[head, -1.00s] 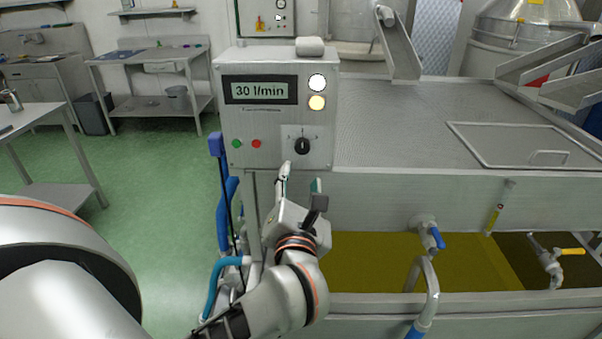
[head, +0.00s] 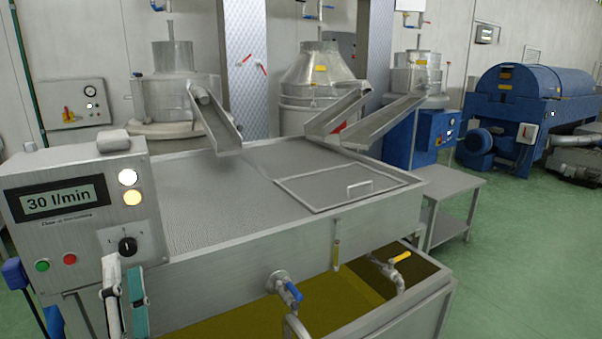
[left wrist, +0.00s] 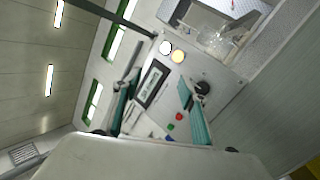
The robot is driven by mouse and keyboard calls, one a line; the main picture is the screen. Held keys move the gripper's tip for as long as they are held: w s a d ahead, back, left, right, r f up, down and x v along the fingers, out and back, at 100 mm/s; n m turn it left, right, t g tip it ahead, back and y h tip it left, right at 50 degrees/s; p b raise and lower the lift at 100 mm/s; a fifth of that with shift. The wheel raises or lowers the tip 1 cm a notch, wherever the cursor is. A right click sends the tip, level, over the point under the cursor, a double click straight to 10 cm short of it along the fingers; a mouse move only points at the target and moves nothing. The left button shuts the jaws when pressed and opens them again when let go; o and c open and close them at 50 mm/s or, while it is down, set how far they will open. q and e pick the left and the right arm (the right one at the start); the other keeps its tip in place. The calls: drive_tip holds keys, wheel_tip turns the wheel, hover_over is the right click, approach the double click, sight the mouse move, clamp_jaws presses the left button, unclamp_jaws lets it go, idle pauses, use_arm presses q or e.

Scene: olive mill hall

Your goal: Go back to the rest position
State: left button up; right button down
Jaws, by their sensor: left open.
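My left gripper (head: 124,290) is open and empty at the lower left of the head view, just in front of and below the black knob (head: 127,245) on the control box (head: 80,220). The display reads 30 l/min. In the left wrist view the two fingers (left wrist: 155,108) stand apart with the box face between and beyond them. The knob (left wrist: 202,88) is beside the right finger; I see no contact for certain. My right gripper is not in view.
A steel basin (head: 230,180) with a hatch (head: 330,187) and sloping chutes (head: 215,120) fills the middle. Blue-handled (head: 293,291) and yellow-handled (head: 401,256) taps stick out in front. A low steel table (head: 455,185) stands right; green floor (head: 520,270) is free there.

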use_arm(q)
drive_tip(key=d+f+m+g+h, duration=0.1)
drive_tip(key=d+f+m+h, duration=0.65)
drive_tip(key=f+m, duration=0.35)
drive_tip(key=d+f+m+g+h, duration=0.1)
drive_tip(key=d+f+m+h, duration=0.5)
drive_tip(key=f+m+h, duration=0.5)
drive_tip(key=s+a+f+m+g+y, duration=0.2)
drive_tip(key=s+f+m+g, duration=0.2)
drive_tip(key=f, duration=0.8)
drive_tip(key=s+a+f+m+g+y, duration=0.2)
drive_tip(key=s+f+m+g, duration=0.2)
drive_tip(key=s+f, duration=0.3)
wheel_tip(320, 180, down, 5)
drive_tip(key=shift+a+f+m+g, duration=0.1)
drive_tip(key=shift+a+m+g, duration=0.3)
drive_tip(key=shift+m, duration=0.1)
